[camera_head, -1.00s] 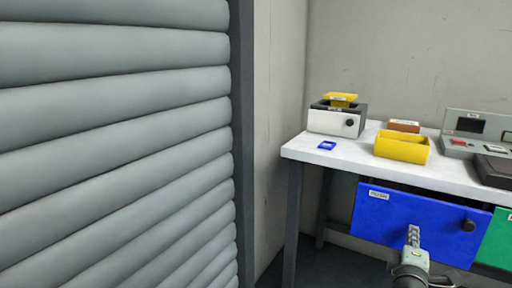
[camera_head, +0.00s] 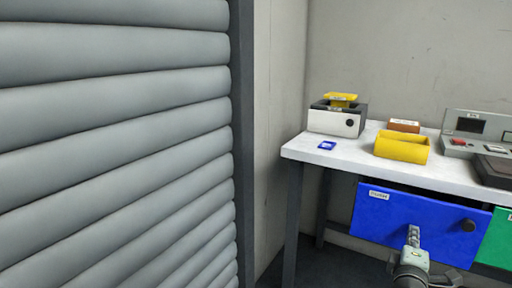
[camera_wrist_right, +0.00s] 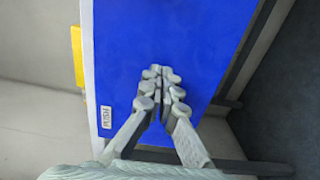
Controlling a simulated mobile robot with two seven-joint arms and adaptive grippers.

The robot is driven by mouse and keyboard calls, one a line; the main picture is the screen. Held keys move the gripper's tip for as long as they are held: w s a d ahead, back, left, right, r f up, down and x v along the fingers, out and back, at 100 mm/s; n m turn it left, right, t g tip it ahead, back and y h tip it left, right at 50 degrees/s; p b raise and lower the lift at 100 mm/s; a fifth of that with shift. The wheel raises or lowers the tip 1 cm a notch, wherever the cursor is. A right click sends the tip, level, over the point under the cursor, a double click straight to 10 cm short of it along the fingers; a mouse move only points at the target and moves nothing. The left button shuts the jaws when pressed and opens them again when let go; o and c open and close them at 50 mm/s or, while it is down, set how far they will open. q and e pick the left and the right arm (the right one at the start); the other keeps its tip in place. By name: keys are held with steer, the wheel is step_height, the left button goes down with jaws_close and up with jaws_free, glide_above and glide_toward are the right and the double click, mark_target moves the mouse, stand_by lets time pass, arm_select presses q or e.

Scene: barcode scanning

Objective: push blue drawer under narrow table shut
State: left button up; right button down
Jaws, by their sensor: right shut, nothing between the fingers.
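The blue drawer (camera_head: 400,222) hangs under the white narrow table (camera_head: 318,154), with a small label at its upper left and a dark round knob (camera_head: 468,225) at its right. A dark gap shows between its top edge and the tabletop. My right gripper (camera_head: 413,234) is in front of the drawer's lower middle. In the right wrist view the blue front (camera_wrist_right: 190,45) fills the middle, with a "PUSH" label (camera_wrist_right: 106,117) at left. There my right gripper's fingers (camera_wrist_right: 162,75) are together and empty, at the blue front; contact cannot be told. My left gripper is not in view.
A green drawer (camera_head: 497,240) is right of the blue one. A grey slatted shutter (camera_head: 115,140) fills the left.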

mark_target(413, 224)
steer(key=shift+w+d, duration=0.1)
stand_by(0.3)
steer(key=shift+b+x, duration=0.7)
steer(key=shift+x, duration=2.15)
steer(key=shift+s+a, duration=0.25)
steer(key=shift+s, duration=0.2)
steer(key=p+v, duration=0.2)
steer(key=v, duration=1)
steer(key=shift+a, duration=0.1)
